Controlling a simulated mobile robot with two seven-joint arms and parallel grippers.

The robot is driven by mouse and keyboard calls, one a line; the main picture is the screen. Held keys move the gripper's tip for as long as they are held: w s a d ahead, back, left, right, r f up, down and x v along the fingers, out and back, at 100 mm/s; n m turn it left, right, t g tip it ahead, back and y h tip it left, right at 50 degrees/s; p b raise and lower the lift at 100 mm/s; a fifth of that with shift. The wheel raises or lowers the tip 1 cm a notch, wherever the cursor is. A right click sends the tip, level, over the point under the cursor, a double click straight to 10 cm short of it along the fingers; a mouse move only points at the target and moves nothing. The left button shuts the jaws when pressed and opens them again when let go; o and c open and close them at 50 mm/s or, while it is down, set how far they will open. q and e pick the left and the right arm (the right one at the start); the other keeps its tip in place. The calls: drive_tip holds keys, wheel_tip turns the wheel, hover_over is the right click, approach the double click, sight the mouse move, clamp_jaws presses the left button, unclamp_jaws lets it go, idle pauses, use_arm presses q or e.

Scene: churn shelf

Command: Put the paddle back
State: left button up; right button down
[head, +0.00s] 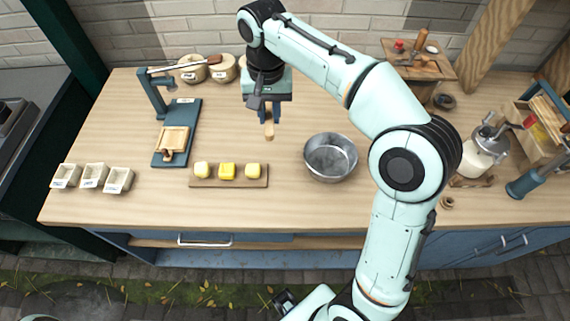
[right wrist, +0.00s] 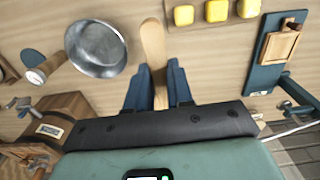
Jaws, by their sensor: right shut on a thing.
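My right gripper (head: 268,108) is shut on a pale wooden paddle (head: 269,130) above the back middle of the counter. In the right wrist view the paddle (right wrist: 153,45) sticks out between the blue fingers (right wrist: 159,85), its flat rounded end pointing away from the gripper. The part between and behind the fingers is hidden. The paddle looks clear of the metal bowl (head: 330,158), which stands to its right in the head view. I cannot make out my left gripper.
A board (head: 200,182) with three yellow butter pieces lies at the front. A blue press stand (head: 176,135) and several white tubs (head: 93,177) are left. A glass churn jar (head: 478,160) and a wooden crate (head: 537,150) stand right. Wooden containers (head: 192,70) stand behind.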

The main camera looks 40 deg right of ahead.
drive_tip(key=shift+s+d+r, duration=0.25)
drive_tip(key=shift+s, duration=0.15)
use_arm(q)
drive_tip(key=shift+s+d+f+b, duration=0.1)
drive_tip(key=shift+s+f+b, duration=0.3)
drive_tip(key=shift+f+b, duration=0.3)
drive_tip(key=shift+s+d+f+b, duration=0.1)
drive_tip(key=shift+s+f+b, duration=0.3)
drive_tip(key=shift+f+b, duration=0.3)
drive_tip(key=shift+s+f+b, duration=0.4)
drive_tip(key=shift+f+b, duration=0.15)
drive_tip(key=shift+f, duration=0.3)
use_arm(e)
drive_tip(key=shift+s+d+f, duration=0.1)
drive_tip(key=shift+f, duration=9.8)
use_arm(q)
drive_tip(key=shift+s+f+b, duration=0.1)
drive_tip(key=shift+f+b, duration=0.25)
use_arm(e)
drive_tip(key=shift+f, duration=0.55)
drive_tip(key=shift+f, duration=0.1)
drive_tip(key=c, duration=1)
unclamp_jaws()
